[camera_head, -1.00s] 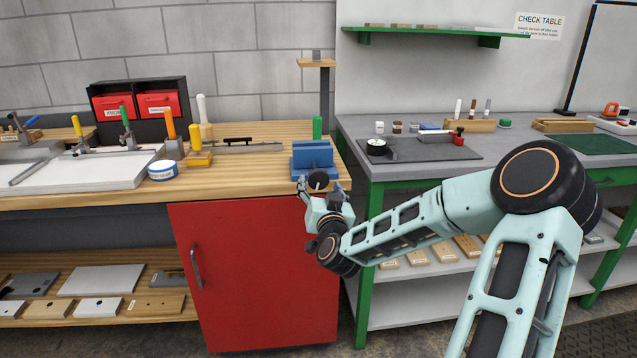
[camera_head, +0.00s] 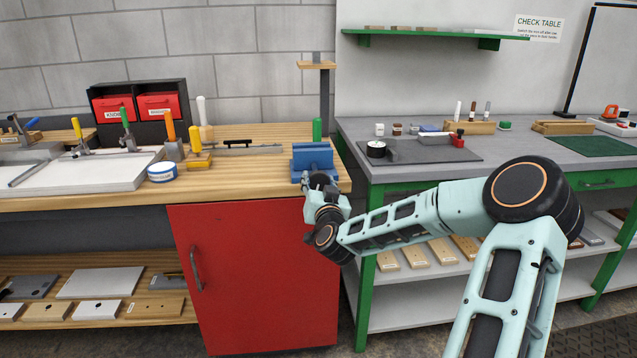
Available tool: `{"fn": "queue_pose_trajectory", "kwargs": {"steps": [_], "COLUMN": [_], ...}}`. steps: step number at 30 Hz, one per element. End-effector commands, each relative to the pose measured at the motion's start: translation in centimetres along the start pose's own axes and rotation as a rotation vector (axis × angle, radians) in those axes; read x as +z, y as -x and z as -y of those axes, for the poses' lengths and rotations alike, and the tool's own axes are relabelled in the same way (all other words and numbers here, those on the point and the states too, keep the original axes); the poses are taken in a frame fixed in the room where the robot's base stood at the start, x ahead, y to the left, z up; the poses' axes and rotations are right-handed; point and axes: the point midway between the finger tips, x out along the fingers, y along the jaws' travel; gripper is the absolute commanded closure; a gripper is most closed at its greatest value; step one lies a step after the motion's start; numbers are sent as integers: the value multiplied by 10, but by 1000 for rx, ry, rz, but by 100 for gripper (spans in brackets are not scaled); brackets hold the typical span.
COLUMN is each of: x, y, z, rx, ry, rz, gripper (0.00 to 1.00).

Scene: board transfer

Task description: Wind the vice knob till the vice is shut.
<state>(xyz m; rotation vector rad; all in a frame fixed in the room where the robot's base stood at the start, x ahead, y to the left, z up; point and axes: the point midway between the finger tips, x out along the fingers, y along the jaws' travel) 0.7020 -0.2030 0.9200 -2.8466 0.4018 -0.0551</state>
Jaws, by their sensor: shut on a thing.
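The blue vice (camera_head: 312,157) stands at the right front corner of the wooden bench. Its round black knob (camera_head: 319,181) faces out over the bench's front edge. My gripper (camera_head: 321,186) is at the knob, shut on it, reaching in from the front and below. The fingers hide much of the knob. The gap between the vice jaws is too small in this view to tell how far they stand apart.
The wooden bench (camera_head: 240,180) carries a blue-and-white tape roll (camera_head: 162,171) and several coloured-handled tools to the left. A green cylinder (camera_head: 317,129) stands behind the vice. The grey check table (camera_head: 480,165) is close on the right. A red cabinet door (camera_head: 255,275) is below.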

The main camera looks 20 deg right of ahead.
Motion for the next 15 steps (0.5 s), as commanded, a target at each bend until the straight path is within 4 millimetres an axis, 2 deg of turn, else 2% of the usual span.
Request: {"fn": "queue_pose_trajectory", "kwargs": {"steps": [3,15], "x": [0,1], "y": [0,0], "z": [0,1], "rx": [0,-2], "ry": [0,-62], "rz": [0,-1], "gripper": [82,82]}}
